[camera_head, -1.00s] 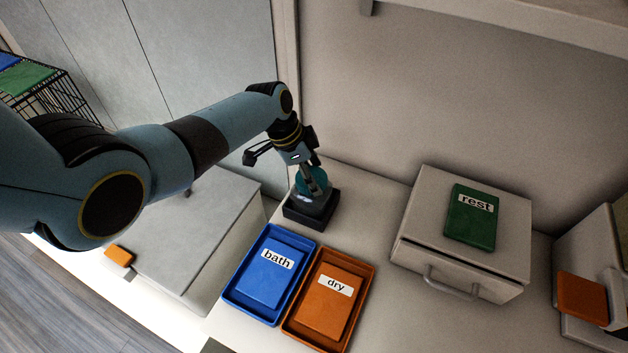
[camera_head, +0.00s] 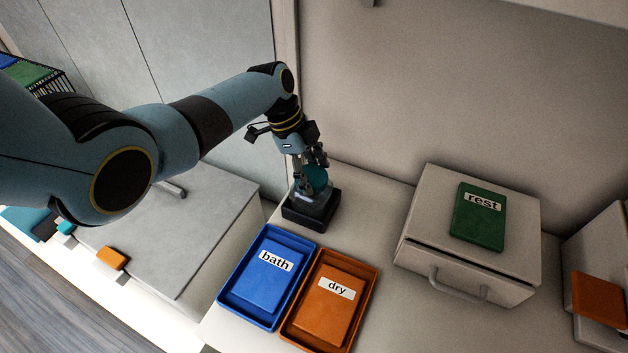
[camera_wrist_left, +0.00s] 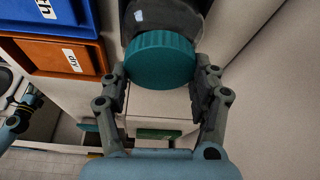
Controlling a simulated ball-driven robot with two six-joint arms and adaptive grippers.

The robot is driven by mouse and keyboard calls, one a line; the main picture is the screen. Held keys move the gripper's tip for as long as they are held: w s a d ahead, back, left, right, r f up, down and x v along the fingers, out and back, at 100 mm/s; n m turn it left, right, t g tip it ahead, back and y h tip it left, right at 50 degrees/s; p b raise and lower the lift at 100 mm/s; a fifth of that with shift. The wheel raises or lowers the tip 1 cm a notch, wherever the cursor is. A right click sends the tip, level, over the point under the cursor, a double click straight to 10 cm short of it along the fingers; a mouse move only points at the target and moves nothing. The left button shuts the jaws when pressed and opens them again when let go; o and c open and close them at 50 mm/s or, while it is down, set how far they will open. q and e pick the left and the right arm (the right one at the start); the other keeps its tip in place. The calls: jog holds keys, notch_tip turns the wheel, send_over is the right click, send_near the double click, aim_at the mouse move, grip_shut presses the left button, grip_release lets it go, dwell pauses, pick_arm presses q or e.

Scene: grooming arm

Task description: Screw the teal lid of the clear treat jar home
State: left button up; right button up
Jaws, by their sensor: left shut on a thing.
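The teal lid (camera_head: 317,179) sits on top of the clear treat jar (camera_head: 315,200), which stands upright in a dark square base (camera_head: 309,219) on the counter. My left gripper (camera_head: 314,168) comes down on the lid from above. In the left wrist view my two fingers (camera_wrist_left: 161,78) are shut on opposite sides of the ribbed lid (camera_wrist_left: 160,62). The jar (camera_wrist_left: 168,18) lies just beyond the lid in that view. The jar's threads are hidden, so how tight the lid sits cannot be told.
A blue "bath" tray (camera_head: 231,294) and an orange "dry" tray (camera_head: 366,290) lie close in front of the jar. A drawer box (camera_head: 420,225) with a green "rest" block (camera_head: 478,217) stands to the right. The wall rises close behind the jar.

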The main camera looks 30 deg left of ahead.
pick_arm(q)
jog(key=shift+f+m+g+b, duration=0.15)
jog(key=shift+m+g+b, duration=0.25)
jog(key=shift+m, duration=0.8)
jog(key=m+g+b, duration=0.1)
jog(key=m+b, duration=0.1)
jog(key=shift+m+b, duration=0.3)
jog(key=shift+m, duration=0.1)
jog(key=o, duration=1.9)
jog(key=shift+c, duration=0.2)
jog(key=shift+r, duration=0.2)
